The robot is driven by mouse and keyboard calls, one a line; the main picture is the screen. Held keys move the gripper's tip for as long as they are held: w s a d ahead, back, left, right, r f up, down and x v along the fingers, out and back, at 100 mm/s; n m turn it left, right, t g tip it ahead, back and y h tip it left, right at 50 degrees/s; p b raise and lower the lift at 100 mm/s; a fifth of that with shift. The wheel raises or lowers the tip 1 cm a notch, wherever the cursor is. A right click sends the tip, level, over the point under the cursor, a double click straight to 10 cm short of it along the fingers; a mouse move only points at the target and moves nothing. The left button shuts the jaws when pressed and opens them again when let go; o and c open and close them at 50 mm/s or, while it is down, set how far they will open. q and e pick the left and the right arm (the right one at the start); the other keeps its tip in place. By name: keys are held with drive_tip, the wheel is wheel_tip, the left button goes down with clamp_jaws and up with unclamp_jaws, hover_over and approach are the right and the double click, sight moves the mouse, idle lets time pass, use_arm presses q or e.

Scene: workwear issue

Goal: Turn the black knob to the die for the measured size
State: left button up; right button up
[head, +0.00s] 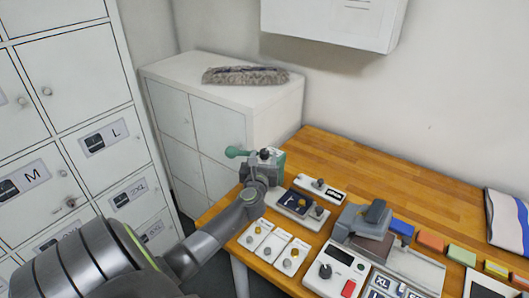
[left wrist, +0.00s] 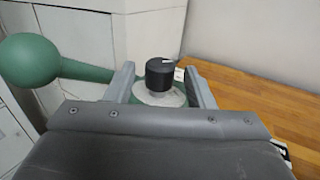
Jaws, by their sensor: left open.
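The black knob (left wrist: 160,73) sits upright on a pale round base, with a small light pointer mark on its top edge. In the head view the knob (head: 264,153) shows small on top of a green press (head: 279,158) at the table's left end. The press has a green ball-ended handle, which shows at the left in the left wrist view (left wrist: 28,60). My left gripper (head: 262,162) is open, with one finger on each side of the knob; contact cannot be told. The dies and size marks cannot be made out. My right gripper is not in view.
Beside the press lie a dark tray with small tools (head: 296,203) and several white cards with knobs (head: 273,247). A grey machine (head: 361,222) and a white box with another dark knob (head: 326,271) stand further right. Lockers (head: 75,75) and a white cabinet (head: 215,95) stand behind.

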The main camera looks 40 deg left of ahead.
use_arm(q)
drive_tip(key=shift+x, duration=1.1)
drive_tip(key=c, duration=0.9)
